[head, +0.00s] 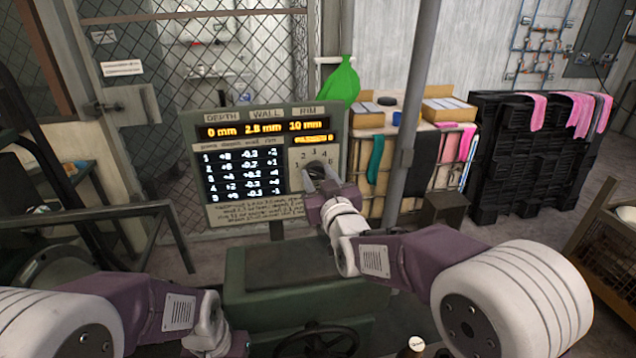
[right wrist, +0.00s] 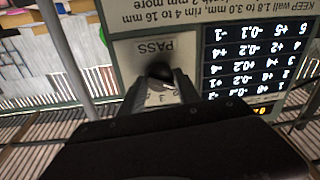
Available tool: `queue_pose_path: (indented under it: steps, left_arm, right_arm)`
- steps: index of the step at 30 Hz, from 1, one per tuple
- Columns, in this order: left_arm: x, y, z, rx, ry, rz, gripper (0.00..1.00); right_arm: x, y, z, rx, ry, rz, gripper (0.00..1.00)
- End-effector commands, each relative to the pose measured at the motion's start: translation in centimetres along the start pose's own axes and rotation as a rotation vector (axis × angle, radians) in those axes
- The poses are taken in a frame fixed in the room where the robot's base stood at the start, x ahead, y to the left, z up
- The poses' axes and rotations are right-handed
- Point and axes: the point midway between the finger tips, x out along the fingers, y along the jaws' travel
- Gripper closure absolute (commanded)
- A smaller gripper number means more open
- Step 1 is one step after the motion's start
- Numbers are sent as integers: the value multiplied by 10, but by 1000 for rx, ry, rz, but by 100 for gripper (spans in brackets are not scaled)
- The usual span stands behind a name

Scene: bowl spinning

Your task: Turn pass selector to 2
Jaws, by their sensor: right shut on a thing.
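The pass selector is a dark round knob (head: 316,167) on a pale plate at the lower right of the grey-green display panel (head: 195,133). Numbers are printed around it, including 2, 3 and 4. It also shows as a dark knob (right wrist: 160,71) in the right wrist view, where the plate labelled PASS (right wrist: 128,50) appears upside down. My right gripper (head: 320,181) is shut on the knob, with a finger on each side (right wrist: 160,88). I cannot tell which number the knob points at. My left arm is at the lower left; its jaws are out of view.
The panel reads depth 0 mm, wall 2.8 mm, rim 10 mm above a pass table. A green machine bed (head: 290,262) and a dark handwheel (head: 318,342) lie below. A grey pole (head: 408,120) stands right of the panel, before shelves with boxes (head: 450,108).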

Motion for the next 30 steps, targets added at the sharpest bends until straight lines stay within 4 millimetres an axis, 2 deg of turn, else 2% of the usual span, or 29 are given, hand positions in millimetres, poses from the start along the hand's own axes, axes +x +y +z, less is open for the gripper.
queue_pose_path:
  steps: [1, 12, 21, 30]
  left_arm:
    - [12, 0, 1, 0, 0, 0, 64]
    - [47, -1, 5, 0, 0, 0, 64]
    - [61, -1, 6, 0, 0, 0, 64]
    - [64, -1, 7, 0, 0, 0, 64]
  right_arm:
    - [0, -1, 6, 34, 6, 1, 100]
    - [0, -1, 5, 303, 24, 6, 100]
    - [0, 0, 4, 435, 31, 9, 100]
    - [0, 0, 2, 474, 32, 10, 100]
